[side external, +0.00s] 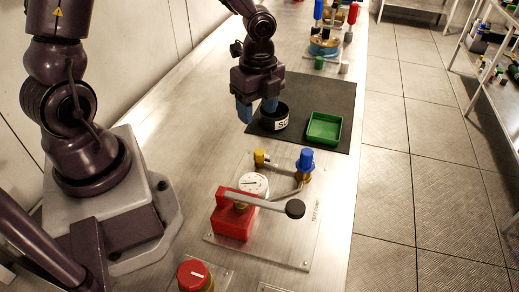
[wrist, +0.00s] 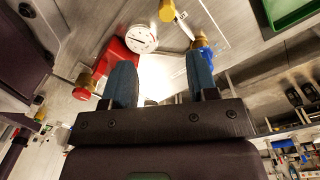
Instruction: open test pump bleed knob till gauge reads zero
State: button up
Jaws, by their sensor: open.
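The test pump has a red body (side external: 233,222), a white-faced gauge (side external: 254,184) and a lever ending in a black grip (side external: 295,208). A yellow knob (side external: 259,156) and a blue knob (side external: 306,160) sit on its pipework; no label shows which one is the bleed. The wrist view shows the gauge (wrist: 140,39) with a dark needle, its reading too small to tell, and the yellow knob (wrist: 167,11). My gripper (side external: 257,111) is open and empty, behind the pump and apart from both knobs. Its blue fingers (wrist: 161,70) partly hide the blue knob.
A black labelled cup (side external: 273,118) stands close to my fingers on a dark mat (side external: 333,92), beside a green tray (side external: 324,128). A red knob (side external: 194,275) is at the front. Another fitting with coloured handles (side external: 325,42) stands at the back. The bench's right edge is near the pump.

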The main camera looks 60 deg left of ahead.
aim_at(259, 151)
jog(key=f, duration=0.4)
jog(key=f+m, duration=0.1)
jog(key=f, duration=0.3)
jog(key=f+m, duration=0.1)
jog(key=f, duration=0.3)
jog(key=shift+w+f, duration=0.3)
jog(key=shift+f, duration=0.1)
jog(key=c, duration=0.9)
